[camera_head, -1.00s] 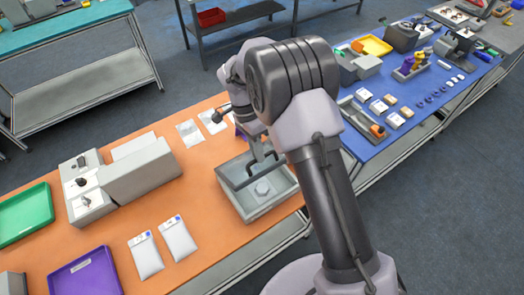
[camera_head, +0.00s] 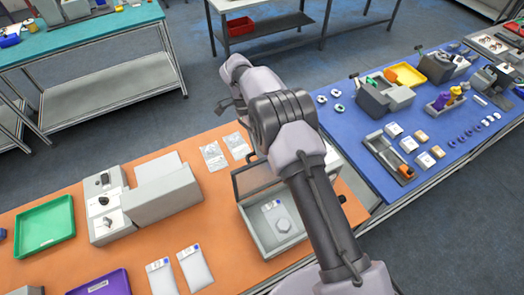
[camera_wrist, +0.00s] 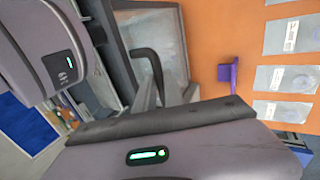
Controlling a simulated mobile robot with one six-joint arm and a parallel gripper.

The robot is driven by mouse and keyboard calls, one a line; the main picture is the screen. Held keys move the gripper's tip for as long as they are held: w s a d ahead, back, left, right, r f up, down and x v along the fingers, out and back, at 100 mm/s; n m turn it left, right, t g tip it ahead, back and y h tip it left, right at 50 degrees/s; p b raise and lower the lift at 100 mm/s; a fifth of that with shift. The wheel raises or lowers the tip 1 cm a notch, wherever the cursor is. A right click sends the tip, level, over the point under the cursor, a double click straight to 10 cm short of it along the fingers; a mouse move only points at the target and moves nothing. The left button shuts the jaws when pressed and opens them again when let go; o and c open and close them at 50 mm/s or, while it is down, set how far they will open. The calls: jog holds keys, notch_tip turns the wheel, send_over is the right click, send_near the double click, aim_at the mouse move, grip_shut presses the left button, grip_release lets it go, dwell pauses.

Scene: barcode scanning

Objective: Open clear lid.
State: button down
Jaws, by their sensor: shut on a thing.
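The clear lid (camera_head: 258,177) with a dark frame stands tilted up at the back of a light grey open box (camera_head: 262,246). Its clear pane (camera_wrist: 158,30) and dark bent handle (camera_wrist: 148,57) show in the wrist view. My gripper (camera_wrist: 160,96) is shut on the handle near its lower end; the contact is partly hidden. In the head view my arm hides the gripper and the right part of the lid.
On the orange table, white packets (camera_head: 194,268), a grey machine (camera_head: 160,198), a green tray (camera_head: 44,226) and a purple tray (camera_head: 105,283) lie to the left. Flat bags (camera_head: 213,155) lie behind the box. A blue table (camera_head: 350,125) with several parts is at right.

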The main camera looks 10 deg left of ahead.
jog(key=shift+w+a+f, duration=0.3)
jog(key=shift+w+a, duration=0.15)
jog(key=shift+w, duration=0.1)
jog(key=c, duration=1.5)
grip_release()
jog(key=shift+o, duration=0.2)
jog(key=shift+r, duration=0.1)
